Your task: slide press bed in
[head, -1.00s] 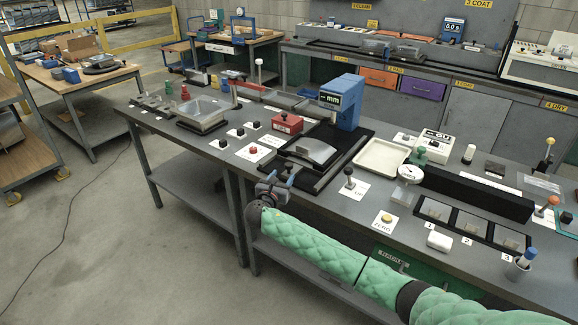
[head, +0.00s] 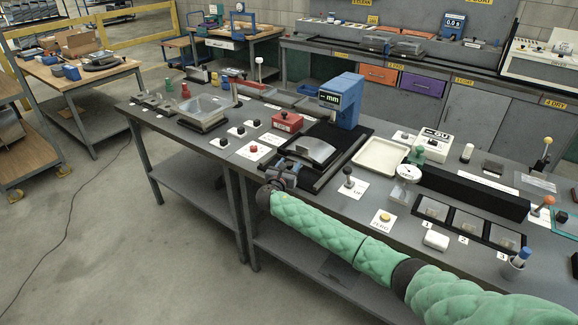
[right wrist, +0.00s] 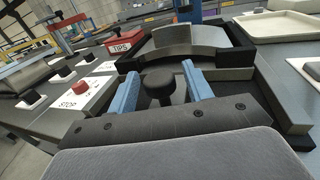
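The press bed (head: 312,148) is a dark tray carrying a grey curved block, sitting on black rails in front of the blue press (head: 342,98) with its "mm" display. In the right wrist view the curved block (right wrist: 187,40) lies just beyond my fingers. My right gripper (head: 280,170) is at the front end of the bed. In the right wrist view its two blue fingers (right wrist: 160,72) are apart, one on each side of a black knob (right wrist: 158,84), with small gaps showing. My left gripper is out of view.
A red box marked TIPS (head: 287,122) and a red stop button (head: 253,149) are left of the bed.

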